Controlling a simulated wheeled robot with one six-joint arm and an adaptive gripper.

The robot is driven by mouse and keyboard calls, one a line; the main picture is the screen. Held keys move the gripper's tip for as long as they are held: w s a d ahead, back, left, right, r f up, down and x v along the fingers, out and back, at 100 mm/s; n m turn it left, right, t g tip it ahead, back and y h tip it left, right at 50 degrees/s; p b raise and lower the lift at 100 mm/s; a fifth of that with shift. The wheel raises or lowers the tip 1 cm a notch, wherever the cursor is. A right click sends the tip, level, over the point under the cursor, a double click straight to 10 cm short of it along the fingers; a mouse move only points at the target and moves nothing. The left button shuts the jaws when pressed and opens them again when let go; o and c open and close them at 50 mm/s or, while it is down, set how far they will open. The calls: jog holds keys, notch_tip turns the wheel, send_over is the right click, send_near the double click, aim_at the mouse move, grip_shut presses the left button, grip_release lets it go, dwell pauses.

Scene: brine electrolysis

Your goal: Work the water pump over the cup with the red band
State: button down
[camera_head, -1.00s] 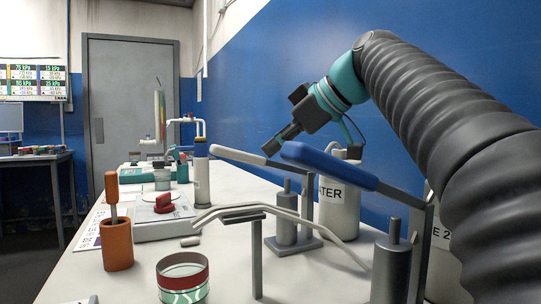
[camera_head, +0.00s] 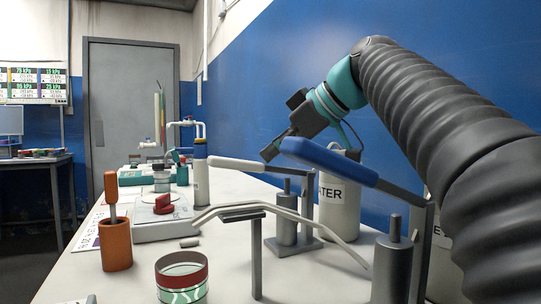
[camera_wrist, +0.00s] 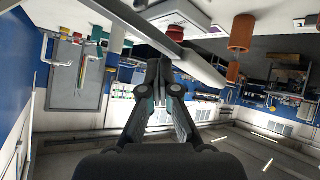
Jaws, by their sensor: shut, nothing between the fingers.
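The cup with the red band (camera_head: 181,278) stands on the table at the front, below the spout ends; it looks like glass, and its contents are unclear. A second pump with a blue handle (camera_head: 328,160) is nearer. My gripper (camera_head: 268,153) is shut and empty, at the white handle from above; contact is hidden by the blue handle. In the wrist view, the shut fingertips (camera_wrist: 157,68) are beside a pale bar (camera_wrist: 190,60), apparently the white handle.
Two pale spouts (camera_head: 290,214) run over a grey stand (camera_head: 257,255). An orange holder (camera_head: 116,245) with a handled tool stands at left. A grey device with a red knob (camera_head: 163,204) is behind. The blue wall is close at right.

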aim_at(272, 165)
jog(key=shift+s+a+f+b, duration=0.1)
jog(key=shift+a+f+b, duration=0.15)
jog(key=shift+f+b, duration=0.35)
jog(key=shift+s+a+f+b, duration=0.1)
jog(key=shift+a+f+b, duration=0.1)
jog(key=shift+f+b, duration=0.35)
jog(key=shift+s+a+f+b, duration=0.1)
jog(key=shift+a+f+b, duration=0.15)
jog(key=shift+f+b, duration=0.35)
dwell(1.9)
jog(key=shift+r+p, duration=0.1)
jog(key=shift+p, duration=0.2)
jog(key=shift+w+d+r+p, duration=0.2)
jog(key=shift+d+r+p, duration=0.2)
jog(key=shift+r+p, duration=0.65)
jog(key=shift+w+d+r+p, duration=0.2)
jog(key=shift+d+r+p, duration=0.2)
jog(key=shift+r+p, duration=0.65)
jog(key=shift+w+d+r+p, duration=0.2)
jog(key=shift+d+r+p, duration=0.2)
jog(key=shift+r+p, duration=0.65)
jog(key=shift+r, duration=0.1)
